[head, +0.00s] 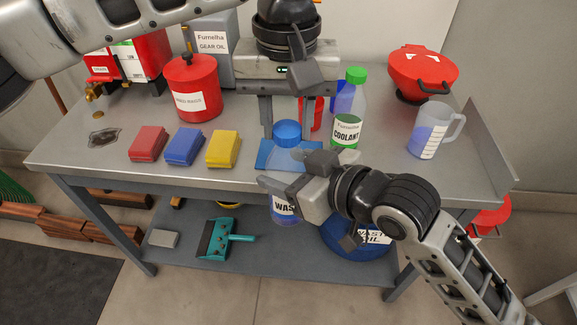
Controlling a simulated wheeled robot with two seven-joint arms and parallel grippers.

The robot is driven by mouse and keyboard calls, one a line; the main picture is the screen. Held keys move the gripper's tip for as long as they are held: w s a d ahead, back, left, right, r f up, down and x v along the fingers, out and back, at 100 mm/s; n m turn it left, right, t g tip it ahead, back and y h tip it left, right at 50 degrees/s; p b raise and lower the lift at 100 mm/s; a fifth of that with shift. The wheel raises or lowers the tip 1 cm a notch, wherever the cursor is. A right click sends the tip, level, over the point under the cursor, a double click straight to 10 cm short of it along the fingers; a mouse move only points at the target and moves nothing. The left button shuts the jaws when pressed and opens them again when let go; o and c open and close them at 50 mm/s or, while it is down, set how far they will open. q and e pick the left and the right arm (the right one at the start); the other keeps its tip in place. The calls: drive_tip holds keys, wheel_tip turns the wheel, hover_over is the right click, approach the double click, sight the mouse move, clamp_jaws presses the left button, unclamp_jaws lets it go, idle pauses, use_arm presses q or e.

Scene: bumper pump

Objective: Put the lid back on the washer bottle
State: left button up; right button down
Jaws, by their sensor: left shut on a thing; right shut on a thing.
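The washer bottle (284,208) is a clear bottle with blue fluid and a white label reading "WAS". It stands upright in front of the bench's front edge, and my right gripper (296,174) is shut around its middle. The blue lid (287,130) is at the top of the bottle, between the fingertips of my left gripper (286,127), which points down from above and is shut on it. The lid lines up with the bottle's neck. I cannot tell whether it is seated or just above. The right gripper hides part of the bottle's body.
A blue cloth (264,157) lies behind the bottle on the grey bench (90,158). The coolant bottle (349,112) stands close to the right, with a measuring jug (430,132) farther right.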

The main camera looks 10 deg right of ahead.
use_arm(q)
drive_tip(key=m, duration=2)
drive_tip(key=o, duration=1.1)
drive_tip(key=shift+o, duration=0.2)
wheel_tip(320, 180, up, 12)
